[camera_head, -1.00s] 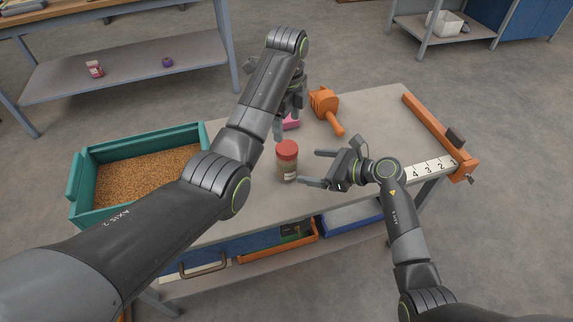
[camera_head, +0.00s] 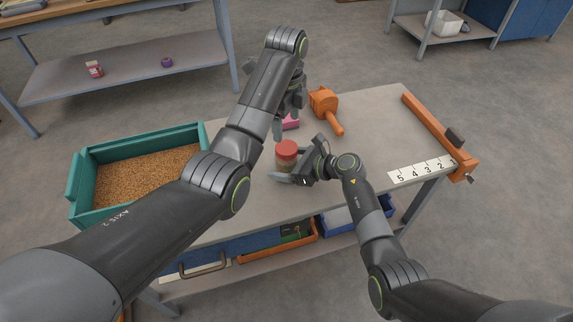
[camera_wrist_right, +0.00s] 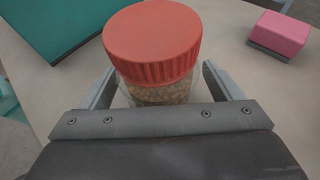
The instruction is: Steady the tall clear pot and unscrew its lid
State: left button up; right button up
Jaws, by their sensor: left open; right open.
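The tall clear pot (camera_head: 285,164) stands upright on the table with a red ribbed lid (camera_head: 287,148) on top and grainy brown contents. In the right wrist view the lid (camera_wrist_right: 152,42) is large, and the pot (camera_wrist_right: 160,94) shows below it. My right gripper (camera_head: 293,163) is open, with its fingers on either side of the pot's body below the lid. Whether they touch it is unclear. My left gripper (camera_head: 286,122) is open and empty, pointing down above the table behind the pot.
A pink block (camera_head: 291,123) and an orange tool (camera_head: 325,108) lie behind the pot. A teal bin (camera_head: 86,172) of grain stands at left. An orange rail (camera_head: 436,132) and a numbered strip (camera_head: 421,170) lie at the right. Table between them is clear.

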aim_at(287, 147)
grip_shut()
pick_arm(q)
jog(key=m, duration=0.4)
jog(key=shift+f, duration=4)
jog(key=shift+c, duration=0.3)
